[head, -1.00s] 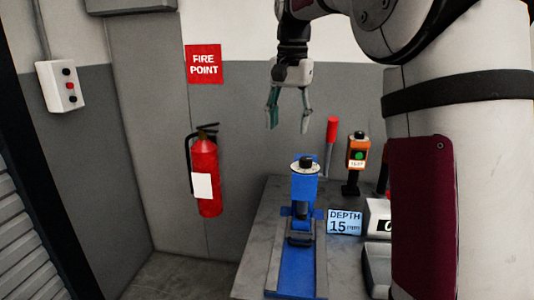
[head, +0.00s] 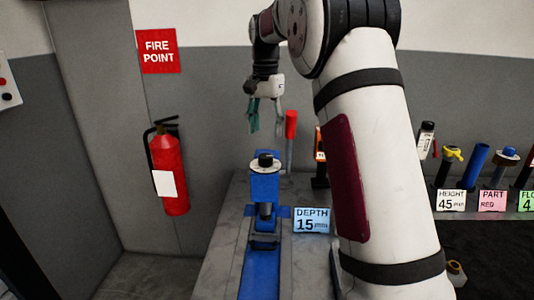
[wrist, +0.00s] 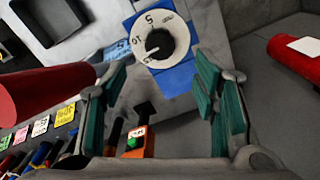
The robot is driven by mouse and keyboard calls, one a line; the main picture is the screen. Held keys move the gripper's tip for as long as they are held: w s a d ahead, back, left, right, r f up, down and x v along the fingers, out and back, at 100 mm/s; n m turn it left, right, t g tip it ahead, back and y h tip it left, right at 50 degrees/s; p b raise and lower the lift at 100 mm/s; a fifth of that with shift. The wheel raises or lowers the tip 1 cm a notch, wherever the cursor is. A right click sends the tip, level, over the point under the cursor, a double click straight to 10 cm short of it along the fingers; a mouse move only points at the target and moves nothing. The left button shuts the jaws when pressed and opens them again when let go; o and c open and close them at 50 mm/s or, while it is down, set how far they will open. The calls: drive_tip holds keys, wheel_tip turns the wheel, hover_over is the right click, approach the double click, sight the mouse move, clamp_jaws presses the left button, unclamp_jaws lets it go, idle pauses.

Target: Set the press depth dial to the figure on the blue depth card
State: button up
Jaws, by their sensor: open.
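The blue press (head: 264,188) stands on the grey table, with the white-faced depth dial (head: 257,169) and its black knob on top. In the wrist view the dial (wrist: 179,35) shows the figures 5 and 10 and a further mark at its lower left. Its black knob (wrist: 160,43) seems turned toward the lower left; the exact setting is too small to read. The blue depth card (head: 311,220) beside the press reads "DEPTH 15 mm". My gripper (head: 265,122) is open and empty above the dial, its fingers apart from it.
A red-handled lever (head: 291,125) stands behind the press, near my gripper. An orange box with a green button (wrist: 135,142) is close by. A fire extinguisher (head: 168,170) hangs at left. Other cards, such as the height card (head: 451,200), stand on a right-hand shelf.

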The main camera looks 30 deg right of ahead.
sight(265, 156)
wheel_tip(265, 156, down, 9)
drive_tip(key=shift+r+p, duration=0.1)
drive_tip(key=shift+p, duration=0.7)
drive_tip(key=shift+a, duration=0.1)
drive_tip(key=shift+c, duration=0.3)
drive_tip(key=c, duration=1.1)
